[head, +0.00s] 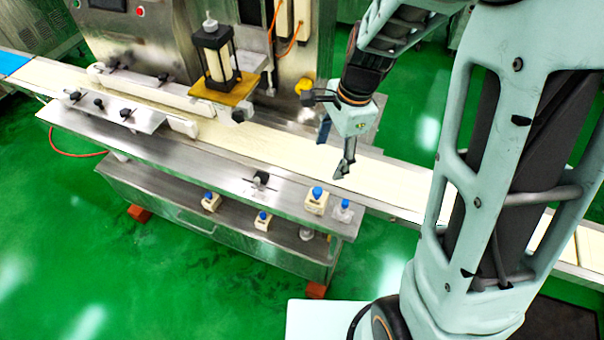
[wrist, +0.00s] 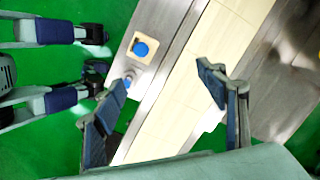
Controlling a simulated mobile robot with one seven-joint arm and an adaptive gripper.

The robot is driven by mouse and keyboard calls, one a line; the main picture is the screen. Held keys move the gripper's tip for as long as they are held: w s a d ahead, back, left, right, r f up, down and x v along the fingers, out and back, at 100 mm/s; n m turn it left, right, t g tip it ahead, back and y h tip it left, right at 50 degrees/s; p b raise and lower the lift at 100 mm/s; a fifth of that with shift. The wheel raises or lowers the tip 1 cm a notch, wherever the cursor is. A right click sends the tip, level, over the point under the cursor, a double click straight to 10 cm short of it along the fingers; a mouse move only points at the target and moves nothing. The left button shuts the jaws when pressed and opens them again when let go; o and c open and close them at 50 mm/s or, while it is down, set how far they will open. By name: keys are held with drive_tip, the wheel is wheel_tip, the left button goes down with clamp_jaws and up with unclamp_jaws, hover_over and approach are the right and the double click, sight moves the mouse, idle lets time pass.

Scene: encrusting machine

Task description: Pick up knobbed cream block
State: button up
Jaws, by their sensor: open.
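The knobbed cream block (head: 315,204) is a small cream block with a blue knob on top. It sits on the steel ledge at the front right of the machine. In the wrist view the block (wrist: 150,37) shows from above, upper centre, beyond the fingertips. My gripper (head: 336,150) is open and empty over the conveyor belt, above and behind the block in the head view. In the wrist view my gripper (wrist: 163,80) has its two fingers spread apart, with the belt showing between them. The block is apart from both fingers.
A grey-based blue knob (head: 342,210) stands just right of the block; my left finger partly covers it in the wrist view. Two similar cream blocks with blue knobs (head: 211,202) (head: 262,221) sit lower on the machine's front. The cream belt (head: 250,147) runs behind the ledge.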

sight(318, 190)
drive_tip(key=shift+g, duration=0.5)
drive_tip(key=s+f, duration=0.1)
drive_tip(key=f, duration=0.1)
drive_tip(key=s+a+f, duration=0.1)
drive_tip(key=f, duration=0.1)
drive_tip(key=s+f, duration=0.1)
drive_tip(key=shift+a+f, duration=0.2)
drive_tip(key=shift+f, duration=0.2)
drive_tip(key=shift+a+f, duration=0.2)
drive_tip(key=shift+f, duration=0.75)
drive_tip(key=shift+a+f, duration=0.15)
drive_tip(key=shift+f, duration=0.8)
drive_tip(key=shift+a+f, duration=0.2)
drive_tip(key=shift+f, duration=0.75)
drive_tip(key=shift+c, duration=0.5)
drive_tip(key=c, duration=1.2)
drive_tip(key=shift+o, duration=0.2)
drive_tip(key=shift+r, duration=0.2)
